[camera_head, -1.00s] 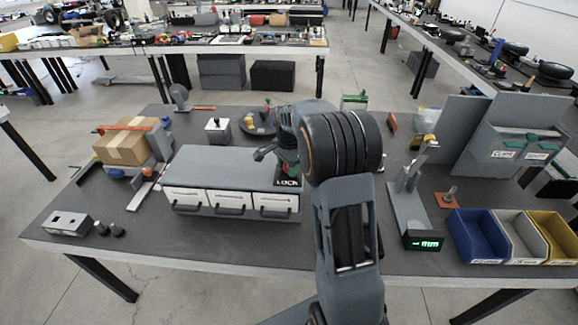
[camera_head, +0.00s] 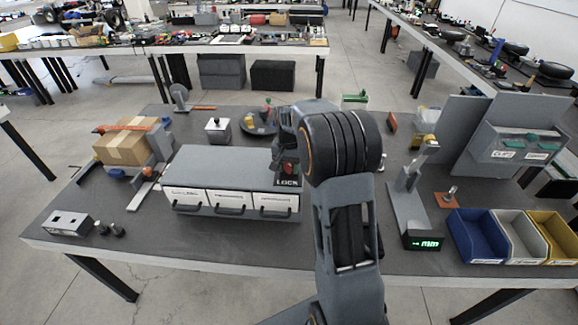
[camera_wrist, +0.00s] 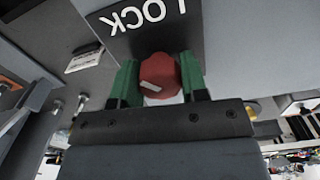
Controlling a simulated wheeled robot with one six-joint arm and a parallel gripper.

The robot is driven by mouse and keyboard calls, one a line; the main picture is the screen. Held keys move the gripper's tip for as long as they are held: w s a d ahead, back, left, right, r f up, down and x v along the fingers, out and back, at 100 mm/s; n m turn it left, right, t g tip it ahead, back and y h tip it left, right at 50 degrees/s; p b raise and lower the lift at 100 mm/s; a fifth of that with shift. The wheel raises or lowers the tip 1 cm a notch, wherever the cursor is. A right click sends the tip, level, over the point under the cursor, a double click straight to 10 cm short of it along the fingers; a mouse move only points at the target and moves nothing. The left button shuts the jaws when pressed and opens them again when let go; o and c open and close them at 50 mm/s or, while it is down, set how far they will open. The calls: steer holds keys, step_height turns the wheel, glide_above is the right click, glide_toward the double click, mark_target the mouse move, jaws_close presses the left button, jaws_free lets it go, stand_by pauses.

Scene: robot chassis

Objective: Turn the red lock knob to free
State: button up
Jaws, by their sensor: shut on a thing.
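The red lock knob (camera_wrist: 160,76) shows in the wrist view below a black plate (camera_wrist: 140,27) with white LOCK lettering, which appears upside down there. A short white mark sits on the knob, tilted. My gripper (camera_wrist: 159,82) is shut on the knob, with a green pad on each side of it. In the head view the knob (camera_head: 289,169) shows as a small red patch just above the LOCK plate (camera_head: 287,182), mostly hidden by my arm. The plate is at the right end of the grey drawer cabinet (camera_head: 225,163).
The cabinet has three white-fronted drawers (camera_head: 230,203). To the right stand a grey stand with a green display (camera_head: 430,244) and blue, grey and yellow bins (camera_head: 483,238). A cardboard box (camera_head: 125,148) sits at left. Bare table lies in front of the cabinet.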

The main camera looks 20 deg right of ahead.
mark_target(289, 164)
steer(key=n, duration=0.5)
steer(key=shift+n, duration=2.8)
steer(key=o, duration=0.9)
steer(key=shift+r, duration=0.15)
step_height(289, 164, up, 14)
steer(key=shift+f, duration=0.2)
